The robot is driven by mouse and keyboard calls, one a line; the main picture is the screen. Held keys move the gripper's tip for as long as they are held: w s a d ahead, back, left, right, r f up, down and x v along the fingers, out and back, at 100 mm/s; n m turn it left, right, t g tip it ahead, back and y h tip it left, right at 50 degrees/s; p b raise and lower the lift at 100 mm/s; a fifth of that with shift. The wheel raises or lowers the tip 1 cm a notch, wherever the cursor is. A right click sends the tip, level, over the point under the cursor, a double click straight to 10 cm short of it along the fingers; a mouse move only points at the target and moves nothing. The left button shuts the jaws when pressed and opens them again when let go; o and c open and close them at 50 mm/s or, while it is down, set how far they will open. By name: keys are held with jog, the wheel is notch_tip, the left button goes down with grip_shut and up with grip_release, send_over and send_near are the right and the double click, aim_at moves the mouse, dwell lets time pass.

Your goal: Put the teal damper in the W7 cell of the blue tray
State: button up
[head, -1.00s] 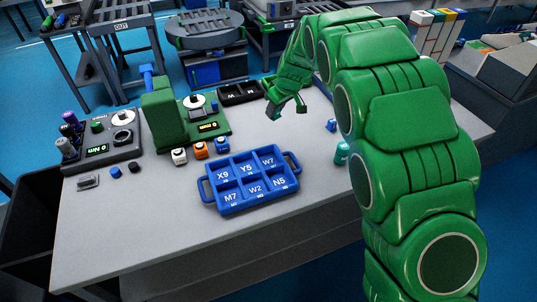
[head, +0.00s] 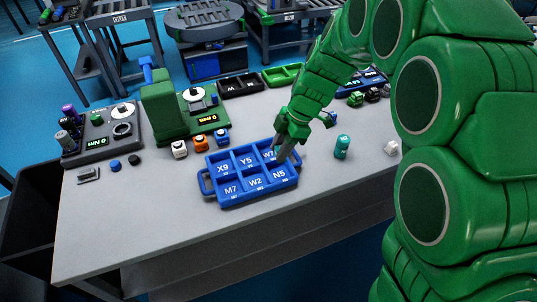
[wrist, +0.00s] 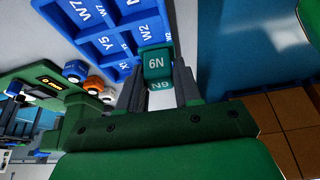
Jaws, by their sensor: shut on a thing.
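My gripper (head: 287,152) is shut on a teal damper (wrist: 156,65), marked 6N in the wrist view, between its two grey fingers. In the head view the held damper is hard to make out. The blue tray (head: 203,187) lies on the bench with lettered cells; W7 is its back right cell. My gripper is over the tray's right end and partly covers the W7 cell (head: 268,154). I cannot tell its exact height. In the wrist view the tray (wrist: 85,38) is beyond the damper, with W7 at upper left. Another teal cylinder (head: 342,147) stands right of the tray.
Orange, white and blue small blocks (head: 200,144) stand behind the tray, near a green device (head: 165,108). A black tray (head: 240,86) and a green tray (head: 281,76) lie at the back. A white block (head: 391,147) is at right. The bench's front is clear.

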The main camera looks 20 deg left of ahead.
aim_at(264, 156)
jog(key=shift+s+n, duration=0.3)
jog(key=shift+s, duration=0.15)
jog(key=w+a+f, duration=0.2)
jog(key=w, duration=0.1)
jog(key=w+a+f, duration=0.2)
jog(key=w+f, duration=0.1)
jog(key=w+a+f, duration=0.3)
jog(key=shift+w, duration=0.35)
jog(key=shift+w+a+f, duration=0.25)
jog(key=shift+w+f, duration=0.1)
jog(key=shift+f, duration=0.15)
jog(key=shift+w+a+f, duration=0.25)
jog(key=shift+w+f, duration=0.1)
jog(key=shift+f, duration=1.55)
jog(key=shift+f, duration=0.1)
jog(key=o, duration=1)
